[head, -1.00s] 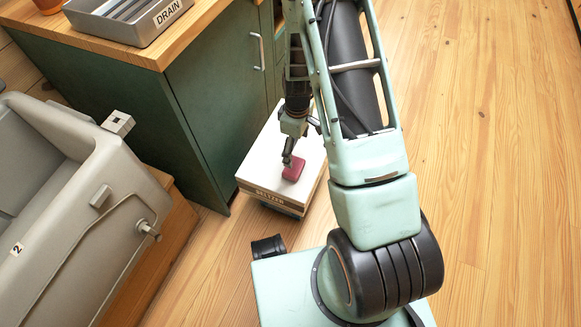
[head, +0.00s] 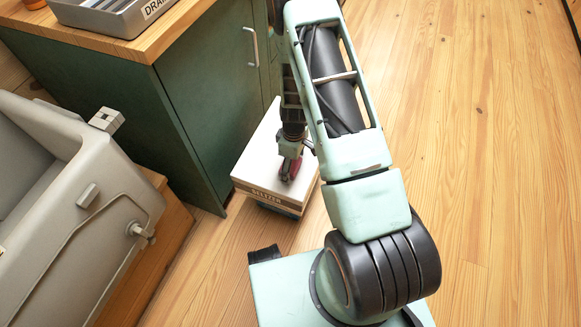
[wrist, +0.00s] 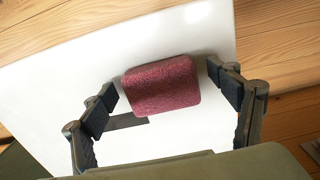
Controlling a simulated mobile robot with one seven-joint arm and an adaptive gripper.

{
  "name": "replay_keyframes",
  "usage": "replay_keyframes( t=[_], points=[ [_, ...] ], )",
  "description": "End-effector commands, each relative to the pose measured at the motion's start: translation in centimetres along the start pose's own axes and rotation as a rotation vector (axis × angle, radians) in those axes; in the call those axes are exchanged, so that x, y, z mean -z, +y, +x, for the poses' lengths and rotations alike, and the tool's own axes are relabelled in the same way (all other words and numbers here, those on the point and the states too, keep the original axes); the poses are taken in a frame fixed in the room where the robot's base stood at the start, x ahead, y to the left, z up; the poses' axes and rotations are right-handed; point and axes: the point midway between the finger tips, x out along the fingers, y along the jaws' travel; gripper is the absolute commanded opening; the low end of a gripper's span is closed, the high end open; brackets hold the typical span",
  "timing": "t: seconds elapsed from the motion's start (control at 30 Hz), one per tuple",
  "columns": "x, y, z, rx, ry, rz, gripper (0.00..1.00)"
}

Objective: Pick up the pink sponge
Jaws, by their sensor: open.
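The pink sponge (wrist: 161,86) lies on the white top of a box (wrist: 60,95). In the wrist view it sits between the two fingers of my gripper (wrist: 162,86), which is open. A gap shows between the sponge and the right finger, and a small gap at the left finger. In the head view the sponge (head: 296,165) is partly hidden by my gripper (head: 290,170), which is down over it. The box (head: 262,187) is labelled SELTZER and stands low on the floor.
A green cabinet (head: 205,95) with a wooden top stands left of the box. A grey drain tray (head: 110,14) is on that top. A beige basin (head: 75,190) on a wooden base is at the left. The wooden floor (head: 470,130) at right is clear.

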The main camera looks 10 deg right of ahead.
Motion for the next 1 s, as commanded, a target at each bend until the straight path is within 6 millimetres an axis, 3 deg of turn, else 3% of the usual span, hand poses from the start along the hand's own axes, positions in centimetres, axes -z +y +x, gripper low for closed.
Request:
replay_keyframes(
  t=[0.13,0.43,0.77,1.0],
  points=[
    [0.0,0.0,-0.1,-0.001,0.001,0.0,0.82],
    [0.0,0.0,-0.1,0.0,0.0,0.0,0.49],
    [0.0,0.0,-0.3,0.0,0.001,0.0,0.48],
    [0.1,0.1,-2.6,-0.001,0.002,0.001,0.48]
  ],
)
